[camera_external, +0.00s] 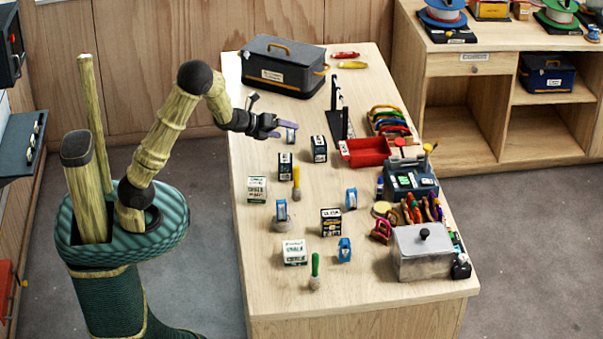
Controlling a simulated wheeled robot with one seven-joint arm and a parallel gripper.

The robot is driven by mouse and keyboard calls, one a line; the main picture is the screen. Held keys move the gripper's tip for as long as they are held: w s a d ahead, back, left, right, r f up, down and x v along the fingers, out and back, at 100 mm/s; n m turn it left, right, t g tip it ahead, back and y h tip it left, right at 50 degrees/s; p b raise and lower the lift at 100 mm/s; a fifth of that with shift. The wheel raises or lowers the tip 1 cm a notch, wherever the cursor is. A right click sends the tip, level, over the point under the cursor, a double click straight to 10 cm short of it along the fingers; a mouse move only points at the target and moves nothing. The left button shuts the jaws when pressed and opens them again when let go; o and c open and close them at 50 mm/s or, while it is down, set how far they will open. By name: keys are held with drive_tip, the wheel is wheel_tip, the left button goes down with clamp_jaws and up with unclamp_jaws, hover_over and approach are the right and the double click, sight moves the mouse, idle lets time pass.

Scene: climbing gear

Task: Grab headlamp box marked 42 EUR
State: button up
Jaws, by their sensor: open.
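Several small boxes stand on the wooden table, and their price marks are too small to read, so I cannot tell which is the headlamp box marked 42 EUR. Dark boxes with white labels stand at the table's middle left (285,165), a little right of that (319,149), and nearer the front (331,221). My gripper (277,127) is open above the table's left side, behind the dark boxes. A small bluish-purple item (291,132) shows right at its fingertips; I cannot tell whether they touch.
White-and-green boxes (257,189) (294,252), blue items and upright brushes (296,182) stand close around. A large dark case (284,68) is at the back, a red tray (364,152) and a metal box (421,251) at the right. The front left tabletop is clear.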

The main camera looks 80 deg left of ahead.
drive_tip(key=a+f+m+h+b, duration=0.1)
drive_tip(key=m, duration=0.3)
drive_tip(key=s+a+f+m+t+h+b, duration=0.1)
drive_tip(key=m, duration=0.3)
drive_tip(key=a+f+m+h+b, duration=0.1)
drive_tip(key=m, duration=0.3)
drive_tip(key=shift+s+a+f+m+t+b, duration=0.15)
drive_tip(key=shift+s+a+m+t+b, duration=0.1)
drive_tip(key=shift+a+m+t+b, duration=0.1)
drive_tip(key=p, duration=0.3)
approach(323, 145)
drive_tip(key=w+f, duration=0.1)
drive_tip(key=w+a, duration=0.1)
drive_tip(key=w, duration=0.1)
drive_tip(key=w+f, duration=0.1)
drive_tip(key=shift+w+a+f, duration=0.35)
drive_tip(key=shift+w+a, duration=0.05)
drive_tip(key=shift+w+f, duration=0.1)
drive_tip(key=shift+w, duration=0.05)
drive_tip(key=x, duration=0.1)
drive_tip(key=p+x, duration=0.1)
drive_tip(key=x, duration=0.3)
drive_tip(key=shift+a+f+p, duration=0.25)
drive_tip(key=shift+a+p, duration=0.1)
drive_tip(key=shift+p, duration=0.05)
